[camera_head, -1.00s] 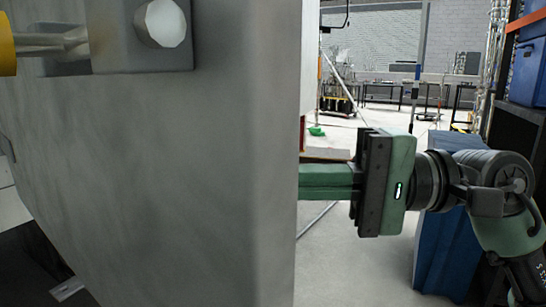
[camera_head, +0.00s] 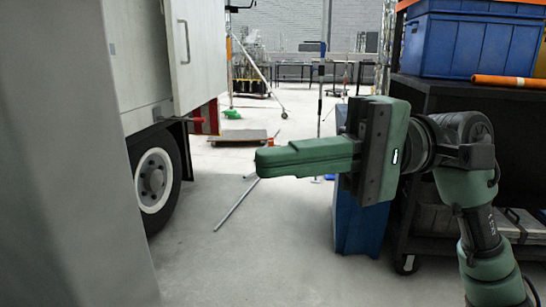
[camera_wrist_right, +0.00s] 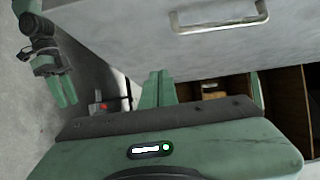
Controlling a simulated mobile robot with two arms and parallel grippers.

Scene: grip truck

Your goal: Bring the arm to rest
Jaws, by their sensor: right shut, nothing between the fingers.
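My right gripper (camera_head: 262,161) is shut and empty, its green fingers pointing left in the head view. It is held out in open space between the white truck and the blue crate. The right wrist view shows its fingers (camera_wrist_right: 157,90) above the green wrist body. A second green gripper, likely my left one (camera_wrist_right: 62,90), shows small at the upper left of that view. Its fingers hang close together, and I cannot tell whether they are shut. The left arm is not in the head view.
A grey panel (camera_head: 70,170) fills the head view's left side. The truck's wheel (camera_head: 153,180) and door (camera_head: 192,45) stand behind it. A blue crate (camera_head: 357,228) and a dark cart (camera_head: 425,95) are at right. A grey rod (camera_head: 236,205) lies on the open floor.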

